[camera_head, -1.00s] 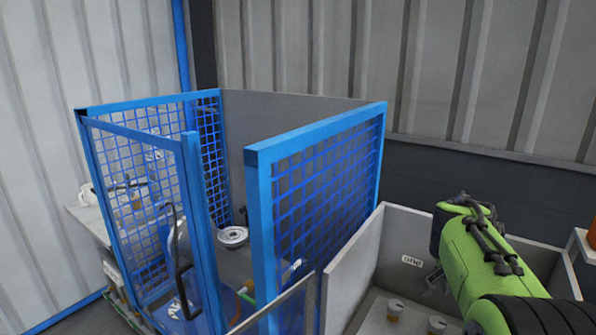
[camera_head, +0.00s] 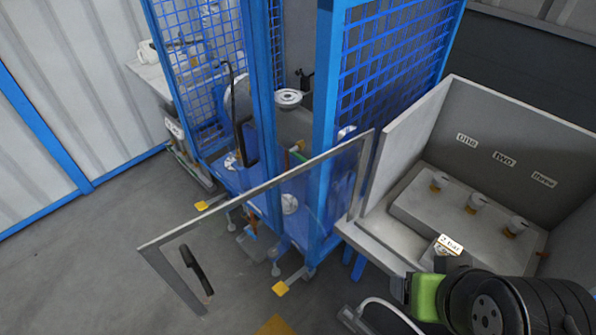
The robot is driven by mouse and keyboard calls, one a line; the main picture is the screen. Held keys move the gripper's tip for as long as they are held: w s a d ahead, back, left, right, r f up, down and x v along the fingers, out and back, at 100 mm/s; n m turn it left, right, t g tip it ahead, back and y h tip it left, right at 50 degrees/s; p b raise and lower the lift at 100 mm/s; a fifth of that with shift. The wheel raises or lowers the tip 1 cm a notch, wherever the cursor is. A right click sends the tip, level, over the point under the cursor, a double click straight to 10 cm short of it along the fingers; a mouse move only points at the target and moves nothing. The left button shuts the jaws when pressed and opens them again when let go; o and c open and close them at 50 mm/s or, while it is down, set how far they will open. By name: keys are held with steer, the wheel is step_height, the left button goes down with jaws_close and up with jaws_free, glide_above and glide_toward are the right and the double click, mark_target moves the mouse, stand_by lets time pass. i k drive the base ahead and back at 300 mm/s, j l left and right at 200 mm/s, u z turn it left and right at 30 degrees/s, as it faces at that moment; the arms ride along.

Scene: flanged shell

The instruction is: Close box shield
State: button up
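The box shield (camera_head: 268,196) is a see-through panel in a thin grey frame with a black handle (camera_head: 196,270). It stands open in the head view, swung out to the left in front of the blue cage. Its right edge meets the front of the left wall of the grey box (camera_head: 408,135). The front of the box is uncovered. My gripper's fingers do not show. Only green and black parts of my arm are at the lower right, in front of the box, apart from the shield.
A blue mesh cage (camera_head: 327,110) stands behind the shield. Inside the box, a grey block carries several small cups (camera_head: 476,201) under labels. Open grey floor (camera_head: 95,250) lies to the left.

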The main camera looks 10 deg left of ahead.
mark_target(151, 252)
steer(key=k+j+z, duration=0.1)
steer(key=j+z, duration=0.15)
steer(key=j, duration=0.15)
steer(key=k+j+z, duration=0.2)
steer(key=j, duration=0.15)
steer(key=k+j+z, duration=0.45)
steer(key=j, duration=0.25)
steer(key=j+z, duration=0.25)
steer(key=j, duration=0.25)
steer(key=j+z, duration=0.3)
steer(key=j, duration=0.25)
steer(key=k+j+z, duration=0.25)
steer(key=j, duration=0.25)
steer(key=i+j+u, duration=0.1)
steer(key=j+u, duration=0.3)
steer(key=i+j+u, duration=0.15)
steer(key=j+u, duration=0.25)
steer(key=i+j+u, duration=0.15)
steer(key=u, duration=0.25)
